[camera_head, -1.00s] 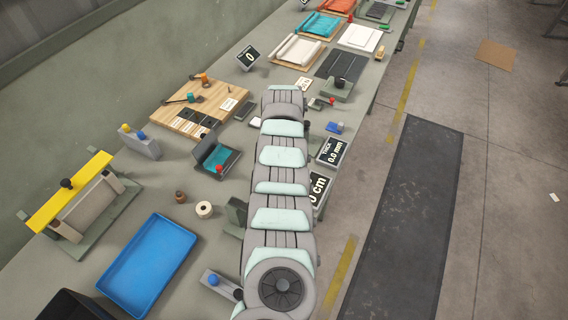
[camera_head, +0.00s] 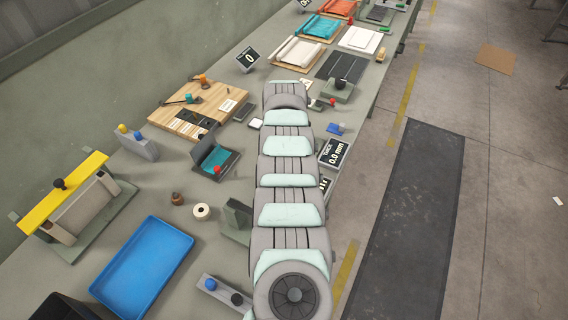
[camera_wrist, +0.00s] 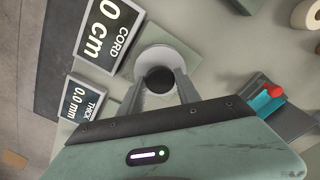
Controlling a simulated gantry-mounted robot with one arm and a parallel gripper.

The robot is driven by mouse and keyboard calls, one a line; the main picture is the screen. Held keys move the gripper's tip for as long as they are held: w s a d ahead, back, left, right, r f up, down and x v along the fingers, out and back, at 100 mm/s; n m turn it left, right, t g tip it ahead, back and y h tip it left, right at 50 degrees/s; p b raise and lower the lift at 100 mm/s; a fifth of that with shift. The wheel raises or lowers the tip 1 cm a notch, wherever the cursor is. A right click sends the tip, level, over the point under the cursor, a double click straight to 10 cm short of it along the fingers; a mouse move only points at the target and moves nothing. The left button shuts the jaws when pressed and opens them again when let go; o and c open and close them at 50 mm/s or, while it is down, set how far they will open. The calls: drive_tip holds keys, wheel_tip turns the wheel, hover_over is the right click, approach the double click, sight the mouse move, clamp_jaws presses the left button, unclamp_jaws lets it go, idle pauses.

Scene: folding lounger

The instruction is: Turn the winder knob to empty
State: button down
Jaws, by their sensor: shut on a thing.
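In the wrist view, a dark round winder knob (camera_wrist: 159,82) sits over a pale round disc (camera_wrist: 166,57). My gripper (camera_wrist: 160,77) is shut on the knob, with one finger on each side of it. A display reading CORD 0 cm (camera_wrist: 108,32) stands right beside the disc. In the head view, my arm covers the gripper and the knob, and hides most of the cord display. I cannot tell from these frames how far the knob is turned or whether cord is on the winder.
A THICK 0.0 mm display (camera_head: 334,153) stands near the bench edge. A teal device with a red knob (camera_head: 217,169), a small white roll (camera_head: 201,212) and a blue tray (camera_head: 145,262) lie left of my arm. A wooden board (camera_head: 170,118) with tools lies farther back.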

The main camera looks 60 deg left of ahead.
drive_tip(key=c, duration=0.9)
unclamp_jaws()
drive_tip(key=shift+o, duration=0.2)
wheel_tip(320, 180, up, 11)
drive_tip(key=shift+f, duration=0.1)
